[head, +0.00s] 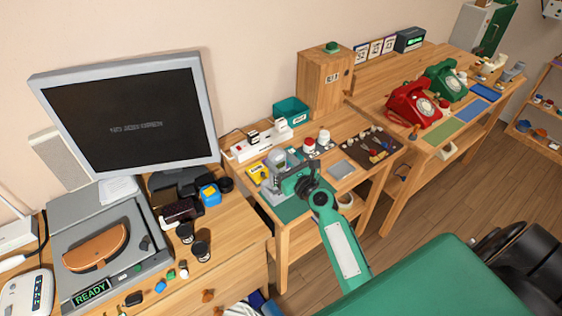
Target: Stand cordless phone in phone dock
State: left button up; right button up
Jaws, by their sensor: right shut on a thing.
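My right gripper (300,182) is over the middle workbench, with its green arm reaching up from below. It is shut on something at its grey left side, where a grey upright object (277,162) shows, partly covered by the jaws. This may be the cordless phone, but it is too small to tell. A lighter grey piece (270,192) stands just below and left of the jaws, above a green mat (291,209). I cannot make out which piece is the phone dock, or whether the pieces touch. My left gripper is not in view.
A white power strip (262,145), a yellow item (258,171) and white-and-red jars (323,137) surround the gripper. A brown tray (380,158) of small parts lies to the right. A monitor (130,115) stands left; red (412,105) and green (445,80) dial phones stand right.

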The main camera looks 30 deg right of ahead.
jog(key=shift+f+b, duration=1.35)
jog(key=shift+f, duration=0.3)
jog(key=o, duration=1.2)
jog(key=shift+c, duration=0.2)
jog(key=b, duration=0.2)
send_near(280, 168)
jog(key=shift+s+d+r, duration=0.1)
jog(key=shift+s, duration=1.05)
jog(key=shift+s+d+r, duration=0.1)
jog(key=shift+s+d, duration=0.05)
jog(key=shift+s, duration=1)
jog(key=shift+f, duration=0.1)
